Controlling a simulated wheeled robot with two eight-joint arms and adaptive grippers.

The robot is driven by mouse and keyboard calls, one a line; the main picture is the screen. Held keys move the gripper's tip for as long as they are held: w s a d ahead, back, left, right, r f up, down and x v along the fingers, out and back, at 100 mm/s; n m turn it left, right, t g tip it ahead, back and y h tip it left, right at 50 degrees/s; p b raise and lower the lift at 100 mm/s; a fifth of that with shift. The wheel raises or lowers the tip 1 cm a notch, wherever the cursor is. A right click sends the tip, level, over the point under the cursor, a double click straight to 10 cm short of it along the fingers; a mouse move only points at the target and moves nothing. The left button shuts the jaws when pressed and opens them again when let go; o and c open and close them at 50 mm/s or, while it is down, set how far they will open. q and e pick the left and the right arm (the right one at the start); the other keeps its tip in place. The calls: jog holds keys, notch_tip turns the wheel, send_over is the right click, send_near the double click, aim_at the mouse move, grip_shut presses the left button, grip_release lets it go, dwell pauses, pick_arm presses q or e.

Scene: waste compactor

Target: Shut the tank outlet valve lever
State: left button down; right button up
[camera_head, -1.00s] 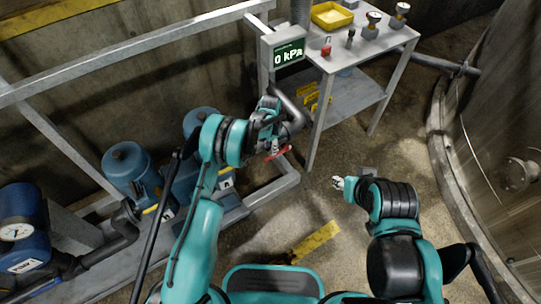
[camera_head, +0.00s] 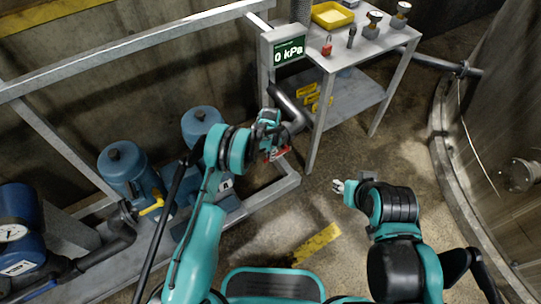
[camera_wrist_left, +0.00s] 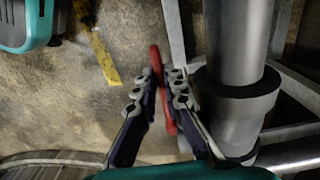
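The red valve lever (camera_head: 279,154) is on the dark pipe below the pressure display, partly hidden by my left gripper (camera_head: 271,148). In the left wrist view the red lever (camera_wrist_left: 168,112) stands lengthwise between the two fingers of my left gripper (camera_wrist_left: 159,93). The fingers are apart, with the right one close to the lever or touching it; I cannot tell which. The grey pipe (camera_wrist_left: 237,50) with a dark collar runs just right of the fingers. My right gripper (camera_head: 339,186) is over the floor, away from the lever, and too small to read.
A pressure display (camera_head: 288,51) reads 0 kPa. A metal table (camera_head: 345,62) holds a yellow tray (camera_head: 332,15), a red padlock (camera_head: 327,47) and gauges. Blue pumps (camera_head: 122,163) and a grey frame stand left. A large tank (camera_head: 505,110) is at right. The middle floor is open.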

aim_at(278, 153)
pick_arm(q)
jog(key=shift+w+d+r+g+y, duration=0.15)
jog(key=shift+r+g+y, duration=0.25)
jog(key=shift+r+y, duration=0.15)
jog(key=shift+w+d+r+g+y, duration=0.15)
jog(key=shift+r+g+y, duration=0.25)
jog(key=shift+r+y, duration=0.15)
jog(key=c, duration=1.6)
grip_release()
jog(key=v, duration=1.2)
jog(key=shift+d, duration=0.1)
